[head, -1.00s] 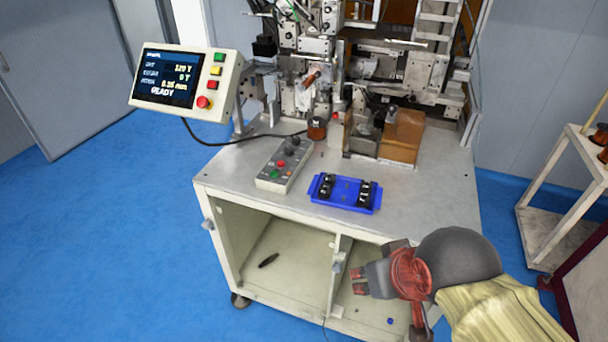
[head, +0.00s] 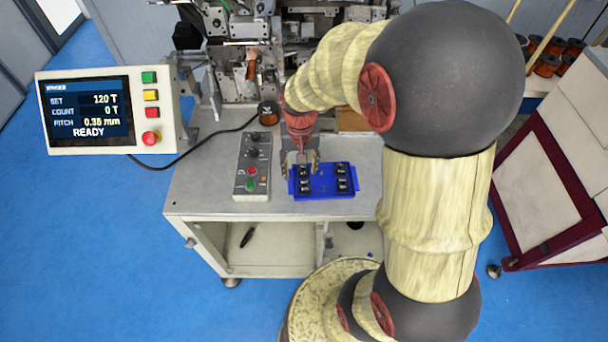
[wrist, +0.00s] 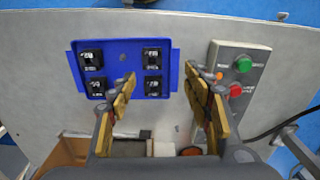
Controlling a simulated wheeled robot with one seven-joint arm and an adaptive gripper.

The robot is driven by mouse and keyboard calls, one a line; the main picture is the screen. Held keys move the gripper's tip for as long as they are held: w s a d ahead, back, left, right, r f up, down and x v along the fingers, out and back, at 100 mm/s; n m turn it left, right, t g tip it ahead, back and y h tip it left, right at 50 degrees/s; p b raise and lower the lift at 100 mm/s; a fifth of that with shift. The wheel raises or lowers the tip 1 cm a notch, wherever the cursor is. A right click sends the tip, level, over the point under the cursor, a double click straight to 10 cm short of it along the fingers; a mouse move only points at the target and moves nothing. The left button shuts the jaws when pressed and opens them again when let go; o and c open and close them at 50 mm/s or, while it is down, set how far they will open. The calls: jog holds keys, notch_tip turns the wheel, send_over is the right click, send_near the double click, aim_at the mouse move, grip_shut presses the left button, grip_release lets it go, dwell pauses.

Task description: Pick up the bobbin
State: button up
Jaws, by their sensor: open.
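A blue tray (head: 323,182) lies on the machine's table, with several small black bobbin-like pieces in it, some in the left column (head: 304,186) and some in the right (head: 343,185). The tray (wrist: 122,74) also shows in the wrist view, with the black pieces (wrist: 152,56) seated apart from each other. My gripper (head: 301,165) is open and empty, pointing down over the tray's left rear part. In the wrist view, the fingers (wrist: 162,82) are spread, the left one over the tray and the right one beside the control box. Height above the tray is hard to tell.
A grey control box (head: 252,165) with buttons stands close left of the tray. A copper-coloured spool (head: 268,112) stands behind it, near a cable. The winder (head: 235,60) rises at the back. A display panel (head: 105,110) is at left. The table's front strip is clear.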

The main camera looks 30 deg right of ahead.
aim_at(305, 182)
jog(key=f, duration=0.3)
jog(key=d+f, duration=0.1)
jog(key=f, duration=0.5)
jog(key=shift+d, duration=0.3)
jog(key=shift+r, duration=0.1)
jog(key=shift+c, duration=0.4)
jog(key=c, duration=0.8)
jog(key=shift+o, duration=0.2)
